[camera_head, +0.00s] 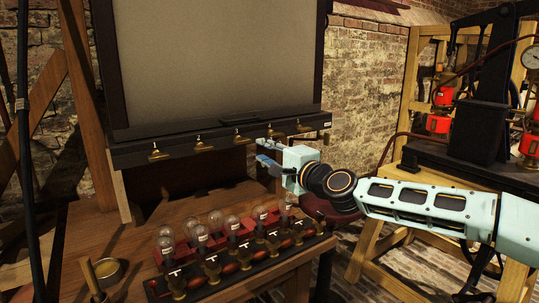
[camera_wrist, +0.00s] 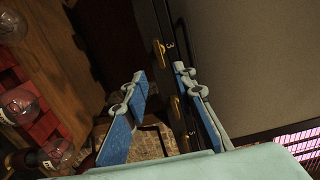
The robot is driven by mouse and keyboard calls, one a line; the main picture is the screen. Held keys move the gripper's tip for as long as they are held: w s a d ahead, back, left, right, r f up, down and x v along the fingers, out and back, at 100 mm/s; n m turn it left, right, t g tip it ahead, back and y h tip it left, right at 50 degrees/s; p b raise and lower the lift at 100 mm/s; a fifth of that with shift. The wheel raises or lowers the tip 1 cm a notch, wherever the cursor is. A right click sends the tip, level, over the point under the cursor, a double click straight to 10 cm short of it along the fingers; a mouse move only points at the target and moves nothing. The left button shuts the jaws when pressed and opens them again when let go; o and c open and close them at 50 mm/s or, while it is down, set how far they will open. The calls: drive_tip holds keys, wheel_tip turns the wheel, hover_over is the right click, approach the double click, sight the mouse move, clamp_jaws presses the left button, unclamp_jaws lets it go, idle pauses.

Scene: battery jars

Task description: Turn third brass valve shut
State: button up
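The dark rail (camera_head: 221,139) under the pale panel carries a row of several small brass valves. The third brass valve from the left (camera_head: 241,139) sits mid-rail in the head view. In the wrist view a brass valve (camera_wrist: 159,53) stands beside a "3" mark, just past the fingertips. Another brass valve (camera_wrist: 176,107) shows between the fingers, nearer the right one. My gripper (camera_head: 263,151) is open and empty, just below the rail. Its two blue-and-grey fingers stand apart in the wrist view (camera_wrist: 159,74). I cannot tell whether a finger touches any valve.
Several glass bulb jars (camera_head: 232,224) with red blocks stand on the wooden bench (camera_head: 130,240) below the rail. A brass cup (camera_head: 108,272) is at the front left. A wooden frame with red devices (camera_head: 439,123) stands at the right.

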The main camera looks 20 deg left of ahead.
drive_tip(key=shift+v, duration=1.05)
